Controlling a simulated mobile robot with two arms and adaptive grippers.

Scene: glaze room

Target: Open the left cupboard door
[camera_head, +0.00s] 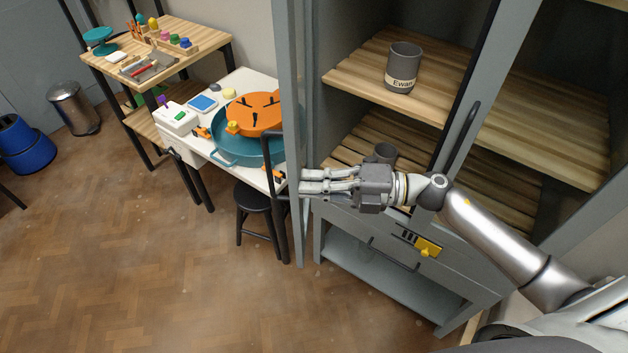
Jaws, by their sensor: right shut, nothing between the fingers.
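The grey cupboard's left door (288,70) stands swung outward and shows nearly edge-on. Its black bar handle (267,165) is on the far side, to the left. My right gripper (301,183) is shut and empty, its fingers pointing left. Its fingertips are at the inner side of the left door; I cannot tell if they touch it. The right door (487,95), with its own dark handle (466,130), appears closed. My left gripper is not in view.
A white table (236,83) with a teal basin (222,149) and a black stool (252,198) stand close behind the door. The floor at lower left is clear.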

